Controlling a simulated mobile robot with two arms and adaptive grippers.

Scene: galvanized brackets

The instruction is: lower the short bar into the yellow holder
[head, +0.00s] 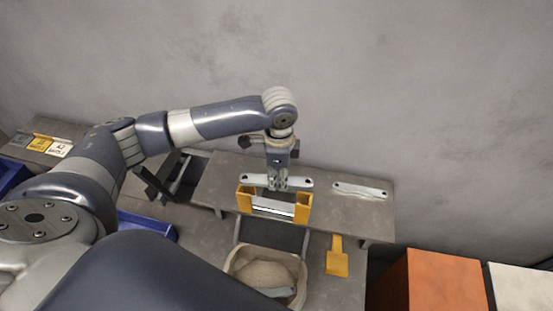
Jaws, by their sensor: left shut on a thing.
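The short bar (300,183), a grey galvanized strip with rounded ends, is level in the head view. My left gripper (278,179) points down and is shut on the middle of it. The yellow holder (303,208) is just below, with two upright yellow end blocks and a pale strip between them. The bar spans across above the two blocks. I cannot tell whether it touches them. The gripper fingers hide the bar's middle. My right gripper is not in view.
Another grey bar (360,190) lies on the grey bench (215,185) to the right. A yellow flat-bladed tool (337,262) and an open sack of pale grains (265,270) are in front. Orange (440,282) and white boxes (525,290) stand right. A wall rises behind.

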